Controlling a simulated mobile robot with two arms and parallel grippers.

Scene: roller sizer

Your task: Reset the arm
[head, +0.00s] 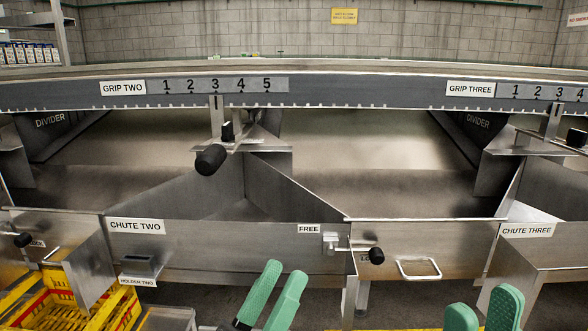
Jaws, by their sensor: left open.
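Under the GRIP TWO scale (225,85), a metal arm with a black knob (211,159) hangs from the rail. Its pointer stands at the mark 3. A second arm (545,140) hangs under the GRIP THREE scale (545,92) at the right, with its pointer near 3; its knob is partly cut off by the frame edge. My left gripper (272,292), with green fingers, is open and empty in front of the CHUTE TWO panel, low in the view. My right gripper (483,312) is open and empty at the bottom right, below the chutes.
The CHUTE TWO panel (220,250) has a latch with a black knob (376,256) beside a FREE label (309,229). A handle (419,268) is right of it. Yellow crates (88,300) stand at the lower left. CHUTE THREE (545,250) juts out at the right.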

